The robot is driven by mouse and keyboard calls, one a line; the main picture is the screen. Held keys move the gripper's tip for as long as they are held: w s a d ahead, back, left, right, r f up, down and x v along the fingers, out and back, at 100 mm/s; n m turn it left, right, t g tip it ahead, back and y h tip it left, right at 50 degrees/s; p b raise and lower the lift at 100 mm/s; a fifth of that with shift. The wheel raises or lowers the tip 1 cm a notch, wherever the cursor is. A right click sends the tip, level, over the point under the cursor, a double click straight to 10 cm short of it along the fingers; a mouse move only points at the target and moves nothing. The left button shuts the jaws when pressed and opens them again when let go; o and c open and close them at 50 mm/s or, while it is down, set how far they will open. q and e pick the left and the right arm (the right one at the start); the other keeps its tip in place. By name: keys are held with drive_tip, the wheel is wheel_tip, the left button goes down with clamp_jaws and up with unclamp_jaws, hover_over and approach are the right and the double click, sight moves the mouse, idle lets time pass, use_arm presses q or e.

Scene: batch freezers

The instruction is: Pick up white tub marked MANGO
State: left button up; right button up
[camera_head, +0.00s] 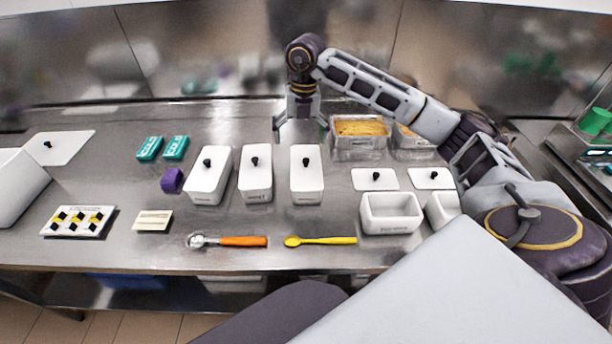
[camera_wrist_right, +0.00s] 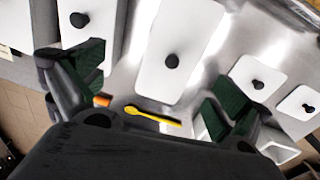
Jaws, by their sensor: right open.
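Three white lidded tubs with black knobs stand side by side on the steel counter: a left one (camera_head: 208,178), a middle one (camera_head: 256,178) and a right one (camera_head: 307,178). Small labels on their fronts are too small to read, so I cannot tell which says MANGO. My right gripper (camera_head: 301,128) is open and empty, pointing down above the far end of the right tub. In the right wrist view, that tub's white lid and knob (camera_wrist_right: 172,60) lie between the spread dark green finger pads, apart from them. My left gripper is out of view.
Open white tubs (camera_head: 391,225) and loose lids (camera_head: 375,179) lie to the right, below steel pans of yellow food (camera_head: 360,142). An orange-handled scoop (camera_head: 240,241) and a yellow spoon (camera_head: 320,240) lie in front. Teal packs (camera_head: 149,148) and a purple block (camera_head: 172,180) are left.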

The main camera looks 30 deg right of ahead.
sight(307, 155)
drive_tip(key=shift+d+r+m+h, duration=0.15)
drive_tip(key=shift+d+r+h, duration=0.05)
drive_tip(key=shift+d, duration=0.45)
drive_tip(key=shift+d+r+m+h, duration=0.15)
drive_tip(key=shift+d+h, duration=0.05)
drive_tip(key=shift+d, duration=0.4)
drive_tip(key=shift+f, duration=0.1)
wheel_tip(307, 155, down, 8)
drive_tip(key=shift+f, duration=0.15)
drive_tip(key=shift+f, duration=0.15)
